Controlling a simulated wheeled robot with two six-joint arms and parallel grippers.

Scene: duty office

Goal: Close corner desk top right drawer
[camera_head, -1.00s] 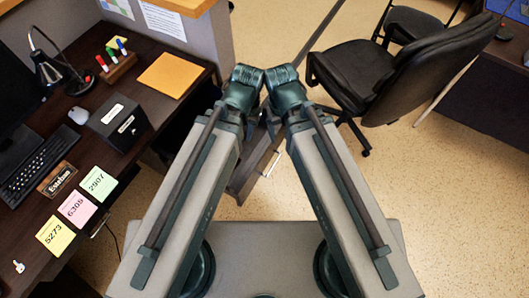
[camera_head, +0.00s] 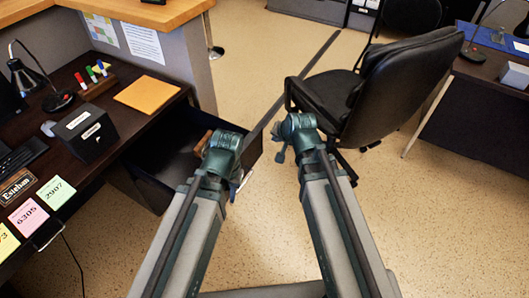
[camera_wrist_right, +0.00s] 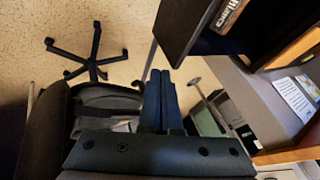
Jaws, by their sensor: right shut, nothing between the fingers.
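The corner desk's drawer (camera_head: 165,172) is pulled well out from under the desk top in the head view, a brown wooden thing inside it. Its front panel (camera_head: 252,152) faces the open floor, with a pale handle partly hidden by my left arm. The open drawer also shows at the top of the right wrist view (camera_wrist_right: 185,30). My left gripper (camera_head: 234,186) is at the drawer's front, mostly hidden by its own wrist; its jaws cannot be made out. My right gripper (camera_head: 280,153) is to the right of the drawer front, apart from it. Its fingers are shut and empty in the right wrist view (camera_wrist_right: 160,95).
A black office chair (camera_head: 410,75) stands close to the right of my right arm. The desk top (camera_head: 140,115) holds a black box (camera_head: 85,133), an orange envelope (camera_head: 147,93) and sticky notes. A grey partition (camera_head: 185,55) stands behind the drawer.

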